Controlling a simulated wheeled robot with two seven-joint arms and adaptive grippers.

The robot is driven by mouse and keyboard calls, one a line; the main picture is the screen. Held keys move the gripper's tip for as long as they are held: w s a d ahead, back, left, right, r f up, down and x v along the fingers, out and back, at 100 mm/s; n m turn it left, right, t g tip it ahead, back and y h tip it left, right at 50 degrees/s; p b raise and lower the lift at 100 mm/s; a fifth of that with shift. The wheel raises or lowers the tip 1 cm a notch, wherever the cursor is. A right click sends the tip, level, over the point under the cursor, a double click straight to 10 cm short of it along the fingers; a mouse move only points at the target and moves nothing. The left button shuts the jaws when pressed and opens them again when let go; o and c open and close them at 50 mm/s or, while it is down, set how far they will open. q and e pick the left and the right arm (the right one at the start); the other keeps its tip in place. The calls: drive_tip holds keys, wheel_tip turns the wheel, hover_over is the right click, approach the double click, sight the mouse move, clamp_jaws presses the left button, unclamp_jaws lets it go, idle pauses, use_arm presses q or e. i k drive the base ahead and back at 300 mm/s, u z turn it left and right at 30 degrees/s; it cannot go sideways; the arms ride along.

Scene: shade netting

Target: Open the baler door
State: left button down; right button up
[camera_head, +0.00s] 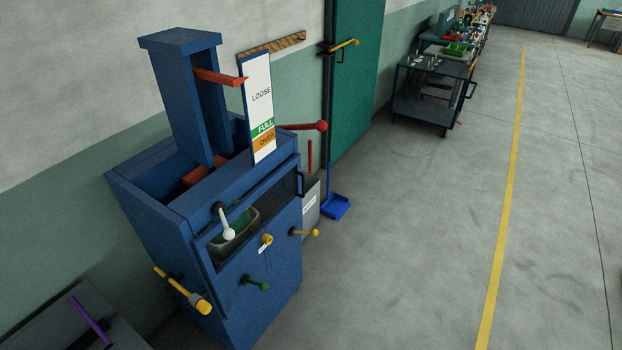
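The blue baler (180,240) stands against the wall at the left of the head view. Its front carries a door panel (285,270) below a dark opening, with a greenish item partly visible inside. On the front are a white-ended lever (228,228), a yellow round knob (267,240) with a small label, a green-knobbed handle (258,285) and a yellow-ended handle (307,232). A black handle (303,183) is near the right edge. I cannot tell which of these works the door. The lower panel looks shut. Neither of my grippers is in view.
A red-knobbed lever (315,126) and a LOOSE/FULL/OVER gauge board (259,100) are on the baler. A yellow-ended bar (185,292) juts from its left. A blue dustpan (336,206) lies right of it. The floor (410,230) ahead is clear. A dark cart (430,95) stands farther back.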

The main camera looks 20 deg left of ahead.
sight(255, 259)
drive_tip(key=u, duration=0.3)
drive_tip(key=i, duration=0.7)
drive_tip(key=u, duration=0.5)
